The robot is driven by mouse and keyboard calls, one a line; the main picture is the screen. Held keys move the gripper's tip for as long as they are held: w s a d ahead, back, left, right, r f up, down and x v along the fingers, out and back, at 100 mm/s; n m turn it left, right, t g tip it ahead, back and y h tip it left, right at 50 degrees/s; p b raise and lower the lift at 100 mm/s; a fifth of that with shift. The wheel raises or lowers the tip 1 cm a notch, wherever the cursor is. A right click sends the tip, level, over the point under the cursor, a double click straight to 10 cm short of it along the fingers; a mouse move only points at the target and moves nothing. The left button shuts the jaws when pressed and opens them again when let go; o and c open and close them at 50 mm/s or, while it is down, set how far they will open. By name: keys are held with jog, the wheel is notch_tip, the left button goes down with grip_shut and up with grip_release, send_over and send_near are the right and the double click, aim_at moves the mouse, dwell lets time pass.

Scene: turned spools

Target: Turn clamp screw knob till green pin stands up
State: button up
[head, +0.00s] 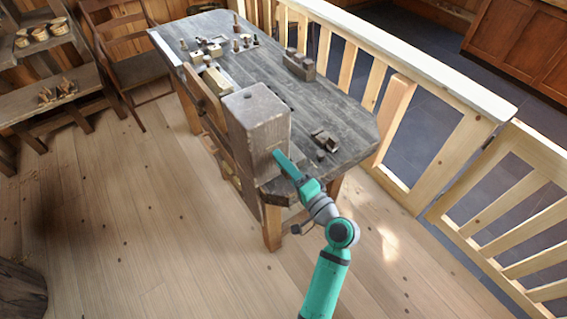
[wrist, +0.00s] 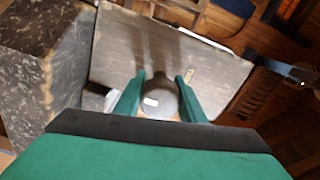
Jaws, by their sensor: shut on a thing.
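The knob (wrist: 160,100) is round and grey-brown with a small white mark on its face. It sits between the two teal fingers of my gripper (wrist: 160,78), which is shut on it in the wrist view. In the head view my gripper (head: 279,155) reaches the near end of the workbench, beside a large wooden block (head: 257,112); the knob is hidden there. A small pale, yellowish mark (wrist: 190,73) shows on the wooden face beyond the knob; I cannot tell what it is. I cannot make out a green pin in either view.
The grey workbench (head: 335,120) carries several small wooden pieces, with a dark notched block (head: 299,64) near the back edge. A wooden railing (head: 425,70) runs along the right. A chair (head: 125,50) and shelves (head: 50,80) stand at left. The plank floor (head: 150,220) is mostly clear.

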jog(key=m, duration=0.3)
jog(key=shift+d+f+m, duration=0.1)
jog(key=shift+d+m, duration=0.05)
jog(key=shift+m, duration=1.95)
jog(key=o, duration=0.9)
jog(key=shift+d, duration=0.1)
jog(key=shift+c, duration=0.2)
jog(key=shift+o, duration=0.9)
jog(key=v, duration=1)
jog(key=shift+s+d, duration=0.15)
jog(key=shift+s, duration=0.25)
